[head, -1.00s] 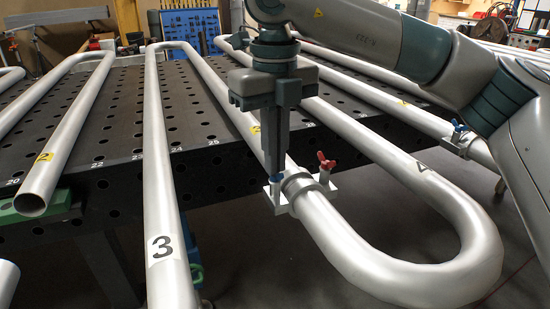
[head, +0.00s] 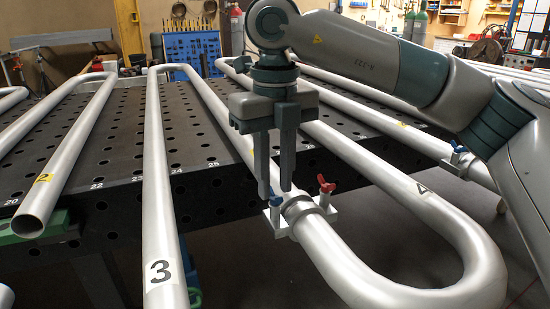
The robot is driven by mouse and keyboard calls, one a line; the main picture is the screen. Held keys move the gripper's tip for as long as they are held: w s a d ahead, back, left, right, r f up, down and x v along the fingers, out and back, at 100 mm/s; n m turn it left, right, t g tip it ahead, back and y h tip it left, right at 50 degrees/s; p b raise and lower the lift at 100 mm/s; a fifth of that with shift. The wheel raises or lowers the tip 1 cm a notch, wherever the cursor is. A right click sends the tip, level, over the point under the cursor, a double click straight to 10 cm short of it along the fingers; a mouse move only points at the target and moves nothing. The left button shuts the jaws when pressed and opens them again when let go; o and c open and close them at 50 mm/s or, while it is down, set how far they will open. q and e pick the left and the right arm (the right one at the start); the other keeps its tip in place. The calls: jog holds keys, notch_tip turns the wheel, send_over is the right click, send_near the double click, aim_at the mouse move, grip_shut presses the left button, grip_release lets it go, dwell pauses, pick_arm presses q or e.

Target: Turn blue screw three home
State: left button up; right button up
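A clamp (head: 283,229) sits around the silver tube in the middle of the head view, near its bend. It has a blue screw (head: 275,200) on the left and a red screw (head: 326,184) on the right. My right gripper (head: 275,193) points down over the blue screw. Its two fingers are apart, with a clear gap between them. The tips end around the height of the screw's top; I cannot tell whether they touch it. A second blue screw (head: 457,147) stands on another clamp farther right. The label 3 (head: 160,271) is on the tube to the left. My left gripper is not in view.
Several silver serpentine tubes lie over a dark perforated table (head: 112,165). The large tube bend (head: 440,297) juts out past the table's front edge at the right. An open tube end (head: 28,224) rests on a green support (head: 62,222) at the left.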

aim_at(275, 190)
jog(key=shift+r, duration=0.1)
jog(key=shift+r, duration=0.55)
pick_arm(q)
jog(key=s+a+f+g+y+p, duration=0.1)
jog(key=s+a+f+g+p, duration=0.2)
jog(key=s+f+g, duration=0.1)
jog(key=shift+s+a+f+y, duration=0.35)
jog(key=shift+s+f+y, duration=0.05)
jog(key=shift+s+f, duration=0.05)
pick_arm(e)
notch_tip(275, 190, up, 16)
jog(key=shift+r, duration=0.2)
